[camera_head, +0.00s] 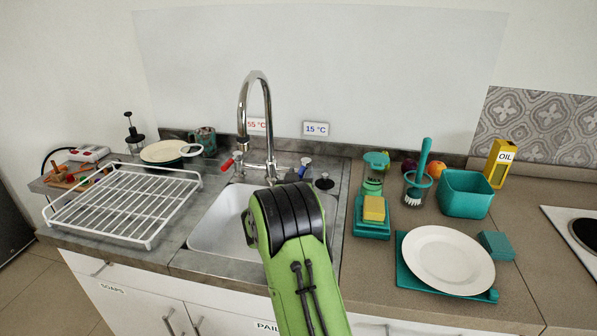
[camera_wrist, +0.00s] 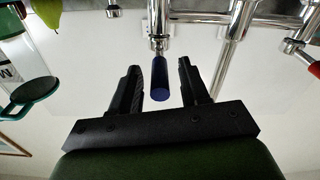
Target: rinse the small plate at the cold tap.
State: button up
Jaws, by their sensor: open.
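The cold tap's blue handle (camera_wrist: 160,80) lies between the two open fingers of my gripper (camera_wrist: 159,66) in the wrist view, with visible gaps on both sides. In the head view the blue handle (camera_head: 305,164) shows just past the end of my arm, which hides most of my gripper. The chrome tap (camera_head: 268,115) arches over the sink (camera_head: 222,222), with a red handle (camera_head: 227,165) on its left. A white plate (camera_head: 449,259) lies on a teal board at the right. I cannot tell whether it is the small plate. My arm hides part of the sink.
An empty white dish rack (camera_head: 125,204) stands left of the sink. A cream round dish or pan (camera_head: 165,151) is behind it. Right of the sink are a sponge (camera_head: 374,208), a brush (camera_head: 418,172) and a teal tub (camera_head: 466,194). A sign (camera_head: 316,129) reads 15 °C.

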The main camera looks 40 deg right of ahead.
jog(key=shift+w+d, duration=0.3)
jog(key=shift+d, duration=0.15)
grip_shut()
jog(key=shift+t, duration=0.3)
